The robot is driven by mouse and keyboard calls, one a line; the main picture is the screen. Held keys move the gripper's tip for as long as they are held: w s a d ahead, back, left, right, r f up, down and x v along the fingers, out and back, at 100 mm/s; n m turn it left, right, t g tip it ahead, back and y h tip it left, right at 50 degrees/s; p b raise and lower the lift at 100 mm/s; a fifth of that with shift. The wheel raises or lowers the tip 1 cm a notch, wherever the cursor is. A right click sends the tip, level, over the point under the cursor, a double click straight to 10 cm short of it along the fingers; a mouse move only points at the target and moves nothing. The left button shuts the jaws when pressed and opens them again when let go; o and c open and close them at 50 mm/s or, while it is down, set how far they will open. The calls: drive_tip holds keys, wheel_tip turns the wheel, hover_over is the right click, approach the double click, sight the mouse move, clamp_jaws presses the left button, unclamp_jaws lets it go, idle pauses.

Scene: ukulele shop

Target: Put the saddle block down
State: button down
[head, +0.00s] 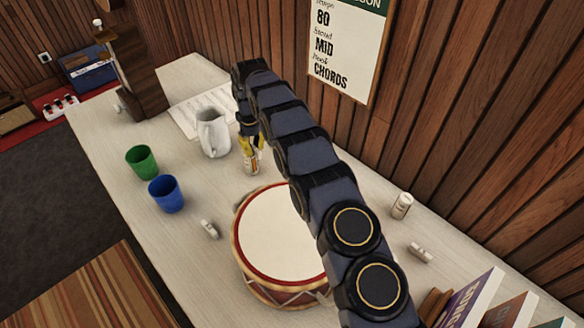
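My arm reaches across the table from the lower right, and my gripper (251,150), with yellow fingers, points down near the white pitcher. A small pale object with an orange-brown mark (252,164) shows directly at and below the fingertips. I cannot tell whether the fingers hold it or are just in front of or above it. A small whitish block (209,229) lies on the table left of the drum. Another similar pale block (420,252) lies at the right, near the wall. I cannot tell which of these is the saddle block.
A drum (275,236) stands beneath my arm on the pale table (115,185). A white pitcher (213,133), green cup (141,161) and blue cup (165,194) stand left. A small white bottle (401,206) and upright books (470,300) are right. Paper (195,112) lies behind the pitcher.

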drive_tip(key=w+d, duration=0.4)
drive_tip(key=d, duration=0.7)
drive_tip(key=shift+n, duration=0.3)
wheel_tip(320, 180, down, 10)
drive_tip(key=shift+s+r, duration=0.1)
drive_tip(key=shift+s, duration=0.05)
drive_tip(key=c, duration=1.2)
unclamp_jaws()
drive_tip(key=shift+f, duration=0.2)
drive_tip(key=shift+o, duration=0.2)
wheel_tip(320, 180, up, 13)
drive_tip(key=shift+f, duration=0.2)
